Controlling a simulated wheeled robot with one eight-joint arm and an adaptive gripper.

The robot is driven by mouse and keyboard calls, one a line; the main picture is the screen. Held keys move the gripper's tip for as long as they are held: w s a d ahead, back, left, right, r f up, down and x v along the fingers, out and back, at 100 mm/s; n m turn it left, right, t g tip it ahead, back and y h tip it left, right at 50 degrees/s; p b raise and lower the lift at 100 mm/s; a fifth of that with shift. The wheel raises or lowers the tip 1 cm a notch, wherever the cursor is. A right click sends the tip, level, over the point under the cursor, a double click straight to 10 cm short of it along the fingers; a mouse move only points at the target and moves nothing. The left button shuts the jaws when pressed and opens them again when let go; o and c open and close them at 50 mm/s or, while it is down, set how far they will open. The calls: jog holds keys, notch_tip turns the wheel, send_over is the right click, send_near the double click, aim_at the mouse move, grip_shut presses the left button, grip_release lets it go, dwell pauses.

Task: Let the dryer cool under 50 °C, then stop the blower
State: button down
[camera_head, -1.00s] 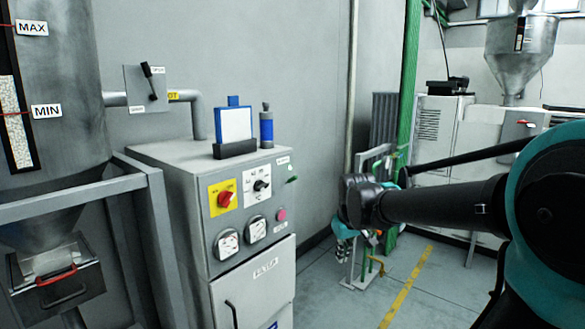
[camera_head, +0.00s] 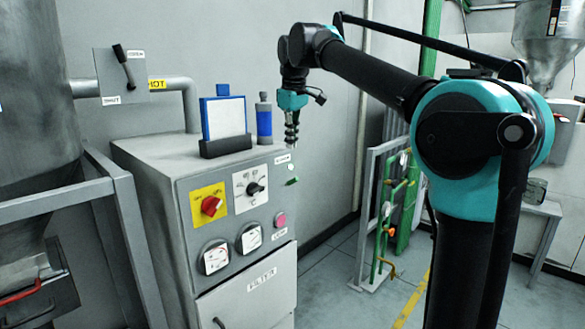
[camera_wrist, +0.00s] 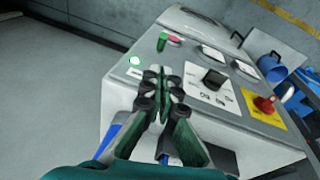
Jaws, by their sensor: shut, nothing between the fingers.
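The dryer's grey control cabinet (camera_head: 150,165) stands left of centre in the head view. Its front carries a red rotary switch on a yellow plate (camera_head: 210,206), a black selector knob on a white plate (camera_head: 255,188), two round gauges, and a pink-red button (camera_head: 280,220). The gauge readings are too small to tell. My gripper (camera_head: 291,140) is shut and empty, just off the cabinet's upper right corner. In the wrist view, my gripper (camera_wrist: 163,75) points toward the panel, with the black knob (camera_wrist: 214,79) right of its fingertips.
A metal rack (camera_head: 370,220) stands to the right. Open floor lies between cabinet and rack.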

aim_at(291, 181)
dwell(0.3)
jog(key=x, duration=1)
dwell(0.4)
jog(key=shift+s+d+f+y, duration=0.1)
jog(key=shift+s+d+y, duration=0.05)
jog(key=shift+y, duration=0.15)
